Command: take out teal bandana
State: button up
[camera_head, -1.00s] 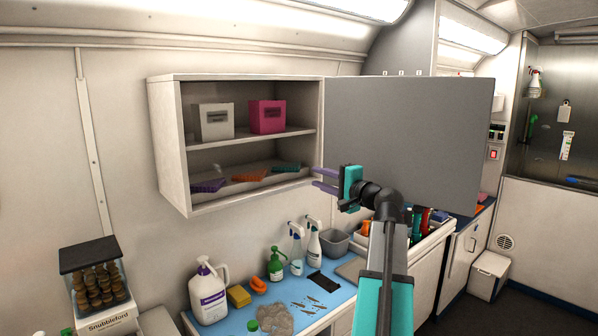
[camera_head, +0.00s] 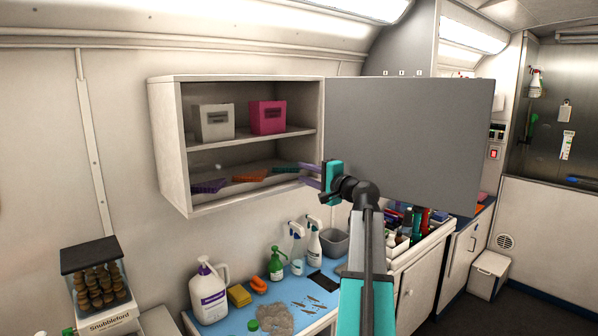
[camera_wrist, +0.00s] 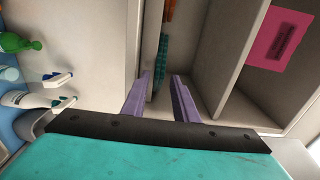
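The teal bandana (camera_head: 286,170) lies folded on the lower shelf of the open wall cabinet (camera_head: 168,140), at the right end of a row. It also shows in the wrist view (camera_wrist: 162,62), just beyond my fingertips. My gripper (camera_head: 305,175) is at the right side of the cabinet opening, with its purple fingers pointing left toward the teal bandana. In the wrist view the two fingers (camera_wrist: 162,78) stand apart with nothing between them. The orange bandana (camera_head: 249,176) and the purple bandana (camera_head: 208,186) lie farther left on the same shelf.
A white box (camera_head: 214,122) and a pink box (camera_head: 267,117) stand on the upper shelf. The grey cabinet door (camera_head: 410,140) hangs open behind my arm. Below, the blue counter (camera_head: 245,318) holds a white jug (camera_head: 208,292), spray bottles and a grey bin (camera_head: 335,242).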

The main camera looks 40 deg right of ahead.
jog(key=shift+w+d, duration=0.15)
jog(key=shift+w, duration=1.15)
jog(key=shift+c, duration=0.6)
grip_shut()
jog(key=shift+r+p, duration=0.35)
jog(key=shift+r, duration=0.95)
jog(key=shift+s, duration=0.15)
jog(key=s+r+p, duration=0.1)
jog(key=s+r, duration=0.1)
jog(key=s, duration=0.5)
jog(key=s+a+r+p, duration=0.1)
jog(key=s+r, duration=0.2)
jog(key=s, duration=0.3)
jog(key=shift+s+a, duration=0.25)
jog(key=shift+s, duration=0.1)
